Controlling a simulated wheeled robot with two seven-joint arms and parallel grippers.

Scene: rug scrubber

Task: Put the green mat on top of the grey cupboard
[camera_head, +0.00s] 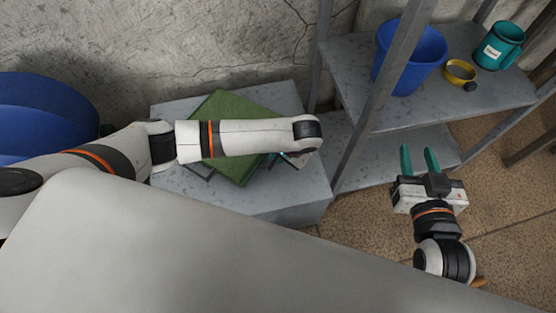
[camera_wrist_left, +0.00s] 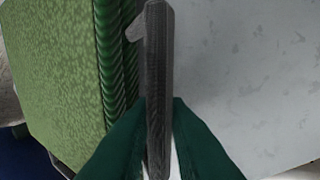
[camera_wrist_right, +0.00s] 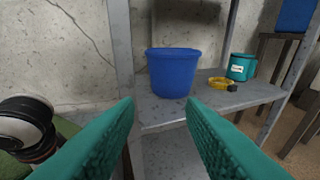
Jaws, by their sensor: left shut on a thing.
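The green mat (camera_head: 235,108) shows in the head view over the top of the grey cupboard (camera_head: 270,205), partly hidden by my left arm. I cannot tell whether it rests flat there. In the left wrist view the mat (camera_wrist_left: 55,75) is at the left, its ribbed edge beside a dark grey bar (camera_wrist_left: 158,50). My left gripper (camera_wrist_left: 158,125) is shut on this bar. I cannot tell whether the bar is fixed to the mat. In the head view my left arm hides most of that gripper. My right gripper (camera_head: 419,160) is open and empty, right of the cupboard.
A grey metal shelf (camera_head: 345,65) stands right of the cupboard, with a blue bucket (camera_head: 425,55), a yellow ring-shaped thing (camera_head: 460,72) and a teal mug (camera_head: 500,45) on it. A large blue object (camera_head: 40,115) is at the left. A cracked wall is behind.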

